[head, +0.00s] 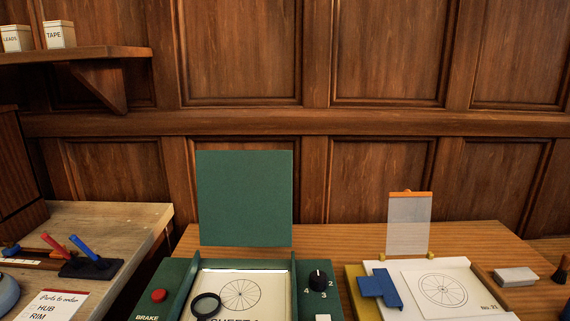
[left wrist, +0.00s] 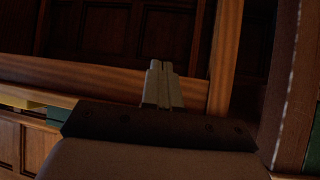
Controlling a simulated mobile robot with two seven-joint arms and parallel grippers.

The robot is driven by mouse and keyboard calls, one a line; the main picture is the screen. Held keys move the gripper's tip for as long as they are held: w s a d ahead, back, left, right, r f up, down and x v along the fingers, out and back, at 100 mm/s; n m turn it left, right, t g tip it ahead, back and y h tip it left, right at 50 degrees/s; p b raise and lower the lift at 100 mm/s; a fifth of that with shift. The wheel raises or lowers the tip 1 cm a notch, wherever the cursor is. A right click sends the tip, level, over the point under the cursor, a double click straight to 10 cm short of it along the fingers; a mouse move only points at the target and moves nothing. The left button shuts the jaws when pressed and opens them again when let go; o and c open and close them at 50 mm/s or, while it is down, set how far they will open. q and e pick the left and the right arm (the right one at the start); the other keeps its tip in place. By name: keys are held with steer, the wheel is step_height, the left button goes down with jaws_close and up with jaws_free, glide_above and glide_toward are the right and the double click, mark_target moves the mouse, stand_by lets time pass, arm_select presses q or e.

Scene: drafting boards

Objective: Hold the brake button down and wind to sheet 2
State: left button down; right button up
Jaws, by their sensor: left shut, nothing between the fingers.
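A green device (head: 176,285) with a raised green back panel (head: 245,198) stands on the wooden desk at the bottom centre of the head view. Its red brake button (head: 159,295) is on the left, above the word BRAKE. A black knob (head: 318,279) with numbers around it, 2, 3 and 4 among them, is on the right. A sheet (head: 239,292) with a wheel drawing lies in the middle; its lower caption is cut off. My left gripper (left wrist: 162,68) is shut and empty in the left wrist view, away from the button and knob. My right gripper is not in view.
A magnifier (head: 206,305) lies over the sheet. A white board (head: 420,285) with a blue piece (head: 380,287) and a clear orange-topped plate (head: 409,222) is to the right. A side table (head: 125,225) with pens is at left. A shelf (head: 85,54) overhangs upper left.

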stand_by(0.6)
arm_select(q)
steer(key=w+a+r+n+y, duration=0.8)
steer(key=w+a+r, duration=0.95)
steer(key=r, duration=0.35)
step_height(320, 180, up, 10)
steer(key=g+h, duration=0.2)
steer(key=h, duration=0.7)
glide_above(155, 296)
steer(key=shift+f, duration=0.15)
steer(key=shift+f, duration=4.35)
